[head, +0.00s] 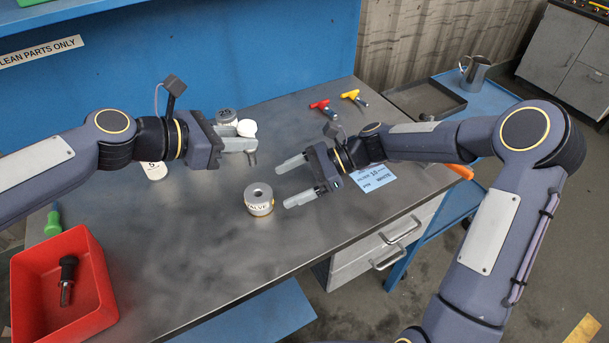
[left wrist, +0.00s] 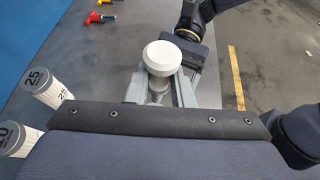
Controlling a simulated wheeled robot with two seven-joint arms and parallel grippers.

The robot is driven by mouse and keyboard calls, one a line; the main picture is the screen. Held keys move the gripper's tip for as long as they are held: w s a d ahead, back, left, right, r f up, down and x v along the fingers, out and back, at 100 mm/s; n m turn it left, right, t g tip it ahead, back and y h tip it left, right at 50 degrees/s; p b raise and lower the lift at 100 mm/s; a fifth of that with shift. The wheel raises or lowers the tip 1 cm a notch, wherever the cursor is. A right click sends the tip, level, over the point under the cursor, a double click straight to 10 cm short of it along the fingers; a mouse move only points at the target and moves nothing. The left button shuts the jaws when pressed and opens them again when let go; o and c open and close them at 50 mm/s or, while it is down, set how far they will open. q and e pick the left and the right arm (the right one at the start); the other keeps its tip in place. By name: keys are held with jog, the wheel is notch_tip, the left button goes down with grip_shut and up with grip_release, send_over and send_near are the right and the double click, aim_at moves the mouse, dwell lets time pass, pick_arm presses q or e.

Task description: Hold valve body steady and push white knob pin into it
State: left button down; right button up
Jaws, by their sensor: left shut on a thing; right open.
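The valve body (head: 259,199) is a short metal cylinder marked VALVE with a hole in its top. It stands upright on the metal table. My left gripper (head: 247,144) is shut on the white knob pin (head: 247,128) and holds it above the table, behind the valve body. In the left wrist view the round white knob (left wrist: 162,57) shows above the fingers, with its metal pin below. My right gripper (head: 294,182) is open, its fingers pointing left. Its fingertips are close to the valve body on the right, and nothing is between them.
A red bin (head: 62,285) with a black-handled pin stands at front left. A blue card (head: 373,177) lies right of the right gripper. Red (head: 323,107) and yellow (head: 354,97) handled pins lie at the back. White cylinders (head: 226,117) stand near the left gripper. The front middle is clear.

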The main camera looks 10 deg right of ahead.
aim_at(259, 198)
jog(key=x, duration=0.8)
jog(key=shift+a+f, duration=0.1)
jog(key=shift+a, duration=0.1)
jog(key=c, duration=1.4)
